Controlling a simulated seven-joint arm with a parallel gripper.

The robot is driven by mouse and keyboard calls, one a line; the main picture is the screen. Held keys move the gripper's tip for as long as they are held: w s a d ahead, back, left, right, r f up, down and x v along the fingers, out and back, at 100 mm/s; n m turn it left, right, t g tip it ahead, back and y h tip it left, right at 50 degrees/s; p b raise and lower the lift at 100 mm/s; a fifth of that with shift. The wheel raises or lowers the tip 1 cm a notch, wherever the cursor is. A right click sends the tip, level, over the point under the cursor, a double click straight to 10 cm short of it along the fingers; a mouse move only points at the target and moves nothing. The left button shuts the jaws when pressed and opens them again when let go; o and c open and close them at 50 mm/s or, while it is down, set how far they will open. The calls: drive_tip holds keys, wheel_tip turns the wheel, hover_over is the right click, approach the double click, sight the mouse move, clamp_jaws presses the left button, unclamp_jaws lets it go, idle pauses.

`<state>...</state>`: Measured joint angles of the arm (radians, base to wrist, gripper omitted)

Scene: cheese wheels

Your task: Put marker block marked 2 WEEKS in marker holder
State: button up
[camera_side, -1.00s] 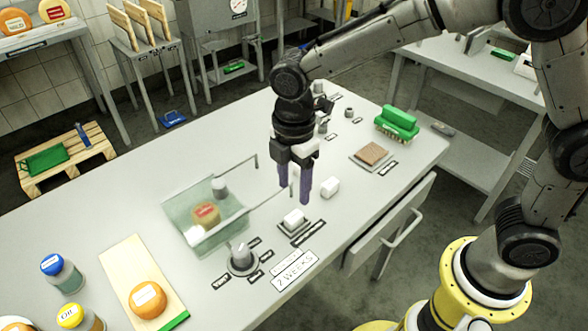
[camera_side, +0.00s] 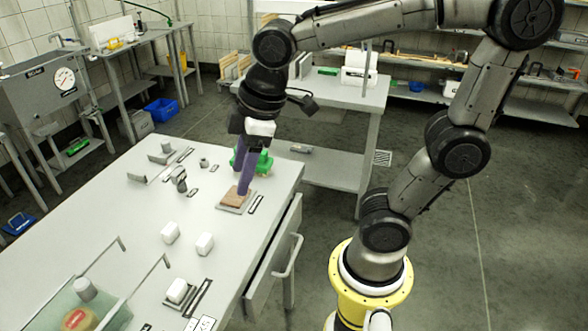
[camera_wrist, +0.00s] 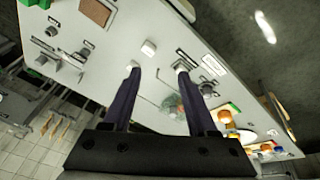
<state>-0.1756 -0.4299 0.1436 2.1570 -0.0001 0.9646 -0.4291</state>
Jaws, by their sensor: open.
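Two loose white blocks, one on the left (camera_side: 170,232) and one on the right (camera_side: 204,244), lie on the grey table. A third white block (camera_side: 180,290) sits in a small tray-like holder (camera_side: 190,301) nearer the camera. No markings are legible on the blocks, so I cannot tell which says 2 WEEKS. My gripper (camera_side: 243,182) has purple fingers and is open and empty. In the side view it overlaps the brown slab, away from the white blocks. In the wrist view, a white block (camera_wrist: 148,48) shows between the spread fingers (camera_wrist: 158,71).
A brown slab (camera_side: 236,197) lies on a small tray, with a green brush (camera_side: 262,163) behind it. A glass case (camera_side: 80,305) with bent metal rods stands at lower left. Small metal fittings (camera_side: 180,180) stand toward the back. The table's right edge has a drawer handle (camera_side: 290,258).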

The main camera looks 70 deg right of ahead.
drive_tip(key=s+d+f+m+t, duration=0.1)
drive_tip(key=s+d+m+t, duration=0.1)
drive_tip(key=s+d+m, duration=0.2)
drive_tip(key=s+m, duration=0.3)
drive_tip(key=s, duration=0.1)
drive_tip(key=shift+s+d+f+h, duration=0.15)
drive_tip(key=shift+d+h, duration=0.05)
drive_tip(key=shift+h, duration=0.1)
idle(0.7)
